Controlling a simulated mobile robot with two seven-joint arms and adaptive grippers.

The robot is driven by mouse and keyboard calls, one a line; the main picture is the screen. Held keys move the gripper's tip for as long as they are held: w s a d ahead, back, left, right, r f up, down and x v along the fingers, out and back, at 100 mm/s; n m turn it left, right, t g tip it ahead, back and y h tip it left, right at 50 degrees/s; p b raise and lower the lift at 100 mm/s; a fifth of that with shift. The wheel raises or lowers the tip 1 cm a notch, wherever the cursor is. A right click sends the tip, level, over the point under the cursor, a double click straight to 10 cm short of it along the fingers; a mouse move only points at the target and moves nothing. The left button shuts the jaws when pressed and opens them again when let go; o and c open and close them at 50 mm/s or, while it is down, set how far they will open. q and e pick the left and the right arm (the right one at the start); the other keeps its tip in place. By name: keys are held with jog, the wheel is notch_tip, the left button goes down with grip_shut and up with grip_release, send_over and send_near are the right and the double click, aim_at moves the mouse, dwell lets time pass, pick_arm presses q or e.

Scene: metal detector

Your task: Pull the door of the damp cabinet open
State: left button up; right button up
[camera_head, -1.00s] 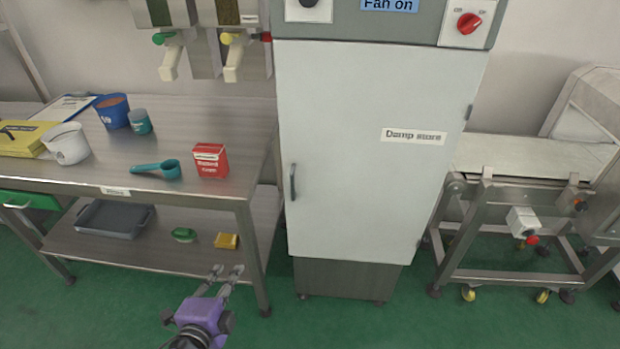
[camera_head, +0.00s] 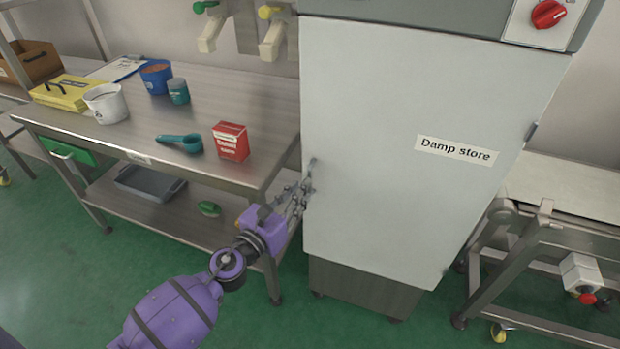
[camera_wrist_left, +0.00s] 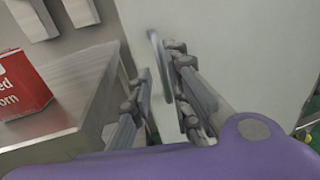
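The damp cabinet (camera_head: 400,110) is a tall pale grey unit with a "Damp store" label on its door (camera_head: 390,190). The door looks shut. Its upright handle (camera_head: 313,163) is at the door's left edge; the gripper hides the handle's lower part in the head view. My left gripper (camera_head: 300,188) is at the handle. In the left wrist view, the fingers (camera_wrist_left: 160,68) are apart, with the metal handle (camera_wrist_left: 156,50) showing between them. Whether either finger touches it, I cannot tell. My right gripper is in neither view.
A steel table (camera_head: 230,95) stands close to the left of the cabinet, with a red carton (camera_head: 231,142), a teal scoop (camera_head: 180,141) and tubs on it. A conveyor frame (camera_head: 545,235) stands at the right. Green floor (camera_head: 330,325) lies open in front.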

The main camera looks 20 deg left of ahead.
pick_arm(q)
jog(key=x, duration=0.5)
jog(key=shift+w+d, duration=0.15)
jog(key=shift+w, duration=0.1)
grip_shut()
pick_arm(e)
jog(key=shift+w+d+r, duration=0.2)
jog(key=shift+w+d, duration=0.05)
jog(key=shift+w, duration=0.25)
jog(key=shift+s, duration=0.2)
